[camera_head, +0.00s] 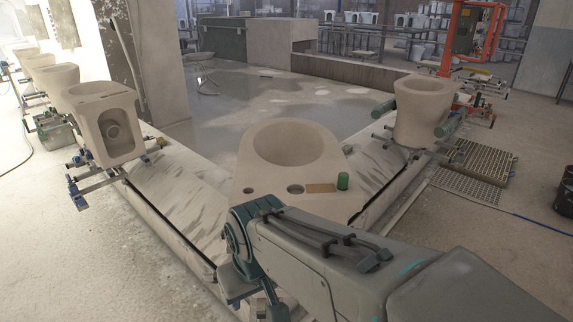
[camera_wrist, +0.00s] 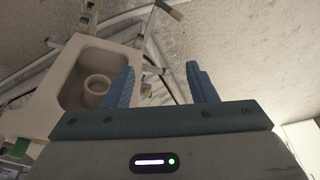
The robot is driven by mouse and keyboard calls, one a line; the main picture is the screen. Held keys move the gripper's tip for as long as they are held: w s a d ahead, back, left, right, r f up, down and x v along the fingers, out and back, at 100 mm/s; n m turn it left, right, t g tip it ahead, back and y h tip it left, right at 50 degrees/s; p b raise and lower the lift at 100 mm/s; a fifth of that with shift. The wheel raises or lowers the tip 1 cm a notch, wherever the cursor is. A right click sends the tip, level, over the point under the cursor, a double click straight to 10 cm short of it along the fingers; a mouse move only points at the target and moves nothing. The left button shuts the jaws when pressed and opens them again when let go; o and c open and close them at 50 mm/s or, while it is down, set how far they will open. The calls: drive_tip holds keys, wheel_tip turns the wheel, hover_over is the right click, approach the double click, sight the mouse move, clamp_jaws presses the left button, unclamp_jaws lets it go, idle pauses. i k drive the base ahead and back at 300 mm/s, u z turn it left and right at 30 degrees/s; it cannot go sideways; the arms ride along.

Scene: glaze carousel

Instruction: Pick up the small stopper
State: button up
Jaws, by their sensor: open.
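A small green cylinder (camera_head: 343,181), which looks like the stopper, stands upright on the flat rear deck of the middle unglazed toilet bowl (camera_head: 243,172) in the head view. A flat tan piece (camera_head: 321,188) lies just left of it. My gripper (camera_wrist: 162,70) shows in the wrist view with its two blue fingers apart and nothing between them. In the head view my arm crosses the lower middle, in front of the bowl, and the fingers cannot be made out.
Another unglazed toilet (camera_head: 107,92) stands on a metal carrier at left; a toilet in the wrist view (camera_wrist: 58,113) lies beyond my fingers. A bowl (camera_head: 424,108) between green rollers stands at right. The deck has round holes. Open floor (camera_head: 250,100) lies behind.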

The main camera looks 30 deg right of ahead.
sight(343, 177)
drive_tip(key=z, duration=0.45)
drive_tip(key=k, duration=0.55)
drive_tip(key=z, duration=1.7)
drive_tip(key=i, duration=1.35)
drive_tip(key=u, duration=0.65)
